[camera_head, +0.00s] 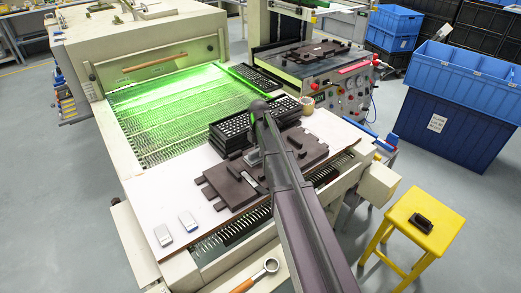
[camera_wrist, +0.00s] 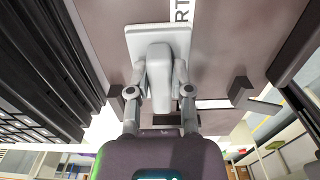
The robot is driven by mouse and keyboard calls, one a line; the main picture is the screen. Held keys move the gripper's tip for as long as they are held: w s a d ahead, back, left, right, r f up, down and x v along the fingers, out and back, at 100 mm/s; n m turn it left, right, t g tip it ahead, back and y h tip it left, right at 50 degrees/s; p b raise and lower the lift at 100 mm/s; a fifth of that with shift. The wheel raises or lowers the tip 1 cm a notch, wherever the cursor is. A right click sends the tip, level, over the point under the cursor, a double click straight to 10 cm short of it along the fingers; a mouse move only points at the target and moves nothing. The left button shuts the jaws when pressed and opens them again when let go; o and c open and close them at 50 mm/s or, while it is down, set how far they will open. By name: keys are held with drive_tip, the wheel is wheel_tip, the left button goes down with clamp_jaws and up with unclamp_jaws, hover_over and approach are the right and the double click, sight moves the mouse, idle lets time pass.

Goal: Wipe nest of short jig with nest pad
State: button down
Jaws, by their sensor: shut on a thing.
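My gripper (camera_wrist: 160,80) is shut on the grey handle of the nest pad (camera_wrist: 180,35). The pad's pale, flat plate faces the dark brown short jig (camera_wrist: 225,55); I cannot tell whether it touches. In the head view, the jig (camera_head: 229,187) lies on the white board, with raised blocks and notched edges. The nest pad (camera_head: 253,158) shows beside my arm, over the jig's far part. My arm hides part of the jig and most of the gripper there.
A stack of black keyboards (camera_head: 228,132) stands close behind the jig. A tape roll (camera_head: 307,105) is at the back right of the white board (camera_head: 150,205). Two small pale objects (camera_head: 188,221) lie front left. A yellow stool (camera_head: 424,222) holds a dark block.

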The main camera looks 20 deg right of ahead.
drive_tip(key=shift+s+a, duration=0.1)
drive_tip(key=shift+a, duration=0.1)
drive_tip(key=shift+s+a, duration=0.2)
drive_tip(key=shift+a, duration=0.35)
drive_tip(key=shift+s+a, duration=0.2)
drive_tip(key=shift+a, duration=0.35)
drive_tip(key=shift+w+d, duration=0.25)
drive_tip(key=shift+d, duration=0.4)
drive_tip(key=shift+w+d, duration=0.25)
drive_tip(key=shift+d, duration=0.4)
drive_tip(key=shift+d, duration=0.1)
drive_tip(key=shift+w+d, duration=0.3)
drive_tip(key=shift+d, duration=0.3)
drive_tip(key=shift+w+d, duration=0.25)
drive_tip(key=shift+d, duration=0.3)
drive_tip(key=shift+w+d, duration=0.25)
drive_tip(key=shift+d, duration=0.4)
drive_tip(key=shift+w+d, duration=0.25)
drive_tip(key=shift+d, duration=0.4)
